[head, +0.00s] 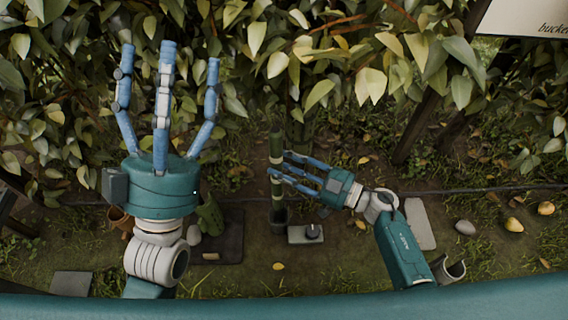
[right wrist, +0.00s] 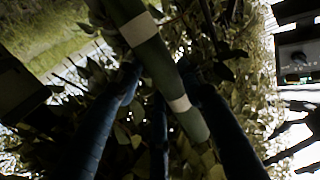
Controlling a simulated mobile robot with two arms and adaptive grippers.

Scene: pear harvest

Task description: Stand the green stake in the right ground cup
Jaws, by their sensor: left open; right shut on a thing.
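The green stake (head: 277,150) has pale bands and stands about upright in the head view. My right gripper (head: 279,172) is shut on it around its middle. In the right wrist view the stake (right wrist: 158,62) runs slanted between the dark fingers. Its lower end meets a dark ground cup (head: 279,218); I cannot tell whether it is inside or just over the rim. My left gripper (head: 168,62) is open and empty, with its fingers pointing up in the picture, far left of the stake.
A small plate with a black knob (head: 305,235) lies right of the cup. A grey slab (head: 420,224), a pale stone (head: 465,228) and yellow pears (head: 513,225) lie farther right. A dark slab (head: 228,240) lies left. Leafy bushes fill the back.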

